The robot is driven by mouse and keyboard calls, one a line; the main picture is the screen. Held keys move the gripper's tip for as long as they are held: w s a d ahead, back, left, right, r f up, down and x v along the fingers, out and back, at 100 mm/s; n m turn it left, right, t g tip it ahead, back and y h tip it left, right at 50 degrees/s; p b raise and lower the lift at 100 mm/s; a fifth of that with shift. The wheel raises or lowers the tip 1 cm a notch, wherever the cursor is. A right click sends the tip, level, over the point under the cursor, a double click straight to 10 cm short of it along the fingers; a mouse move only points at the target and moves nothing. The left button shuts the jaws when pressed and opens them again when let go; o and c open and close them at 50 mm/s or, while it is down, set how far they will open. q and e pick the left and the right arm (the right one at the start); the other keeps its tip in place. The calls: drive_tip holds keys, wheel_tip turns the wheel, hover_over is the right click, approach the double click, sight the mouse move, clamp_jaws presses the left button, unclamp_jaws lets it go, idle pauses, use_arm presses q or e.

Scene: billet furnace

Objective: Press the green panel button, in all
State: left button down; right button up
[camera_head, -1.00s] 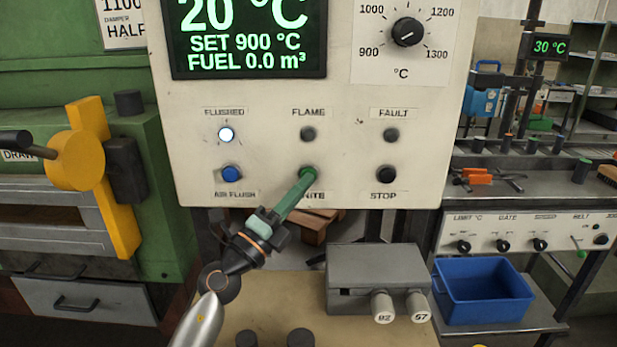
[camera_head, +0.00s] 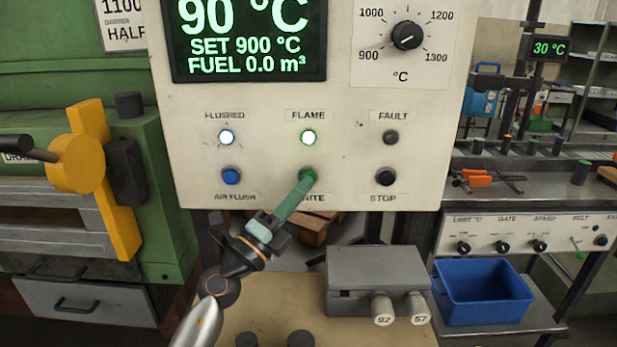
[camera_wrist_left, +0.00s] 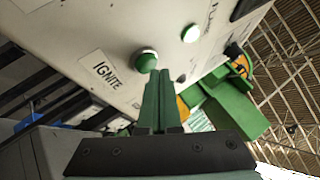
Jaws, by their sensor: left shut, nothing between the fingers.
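The green button (camera_head: 307,175) is on the white panel (camera_head: 270,105), above the partly covered IGNITE label. My left gripper (camera_head: 306,182) is shut and empty, its green fingertips at the button's lower edge in the head view. In the left wrist view the green button (camera_wrist_left: 146,60) stands out from the panel beside the IGNITE label, and my shut fingertips (camera_wrist_left: 160,74) are close to it; I cannot tell if they touch. The FLAME lamp (camera_head: 308,137) and the FLUSHED lamp (camera_head: 226,137) are lit. The FAULT lamp (camera_head: 390,137) is dark. My right gripper is not in view.
The blue AIR FLUSH button (camera_head: 231,176) and black STOP button (camera_head: 386,176) flank the green one. The display (camera_head: 248,40) reads 90 °C. A grey box (camera_head: 375,270) and a blue bin (camera_head: 483,292) stand below. A yellow handle (camera_head: 90,165) is at left.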

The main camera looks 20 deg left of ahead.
use_arm(q)
drive_tip(key=shift+s+d, duration=0.1)
drive_tip(key=shift+s, duration=0.3)
drive_tip(key=s+p, duration=0.1)
drive_tip(key=s, duration=0.1)
drive_tip(key=s+d+p, duration=0.1)
drive_tip(key=s, duration=0.1)
drive_tip(key=shift+s+d, duration=0.2)
drive_tip(key=shift+s, duration=0.2)
idle(0.6)
